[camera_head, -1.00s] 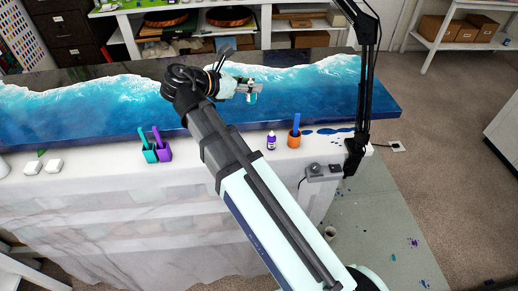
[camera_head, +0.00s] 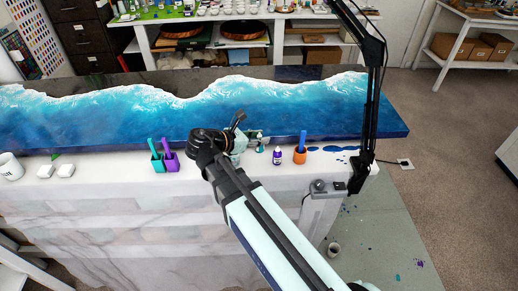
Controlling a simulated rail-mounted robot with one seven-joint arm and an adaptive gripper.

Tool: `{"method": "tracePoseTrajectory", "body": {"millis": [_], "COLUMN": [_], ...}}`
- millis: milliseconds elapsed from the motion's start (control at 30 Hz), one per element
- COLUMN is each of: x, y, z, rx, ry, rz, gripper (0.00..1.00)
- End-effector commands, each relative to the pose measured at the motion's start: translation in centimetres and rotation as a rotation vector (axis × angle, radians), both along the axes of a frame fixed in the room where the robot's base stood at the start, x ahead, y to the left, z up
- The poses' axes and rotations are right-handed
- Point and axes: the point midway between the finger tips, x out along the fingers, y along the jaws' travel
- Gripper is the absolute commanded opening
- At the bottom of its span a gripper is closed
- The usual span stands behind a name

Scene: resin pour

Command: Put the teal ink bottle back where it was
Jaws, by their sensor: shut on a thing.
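My gripper (camera_head: 256,136) is at the front edge of the blue ocean-patterned panel, seen from behind and partly hidden by my wrist. It is shut on the teal ink bottle (camera_head: 261,148), of which only a small part shows below the fingers. The bottle looks upright, just left of the purple ink bottle (camera_head: 277,157) on the white-covered table. I cannot tell whether its base touches the table.
An orange cup (camera_head: 300,156) with a stick stands right of the purple bottle. Teal (camera_head: 157,163) and purple (camera_head: 172,162) cups stand left of my wrist. A black lamp arm (camera_head: 368,100) rises at the right. White blocks (camera_head: 56,171) lie far left.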

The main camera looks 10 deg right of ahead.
Motion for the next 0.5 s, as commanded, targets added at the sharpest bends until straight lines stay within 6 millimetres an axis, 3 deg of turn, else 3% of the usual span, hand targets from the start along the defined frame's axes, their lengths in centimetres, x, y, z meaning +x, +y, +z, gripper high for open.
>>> {"method": "tracePoseTrajectory", "body": {"millis": [133,500], "x": [0.0,0.0], "y": [0.0,0.0], "z": [-1.6,-3.8], "rx": [-0.001,-0.001], "ry": [0.002,0.003], "rz": [0.001,0.000], "gripper": [0.01,0.01]}}
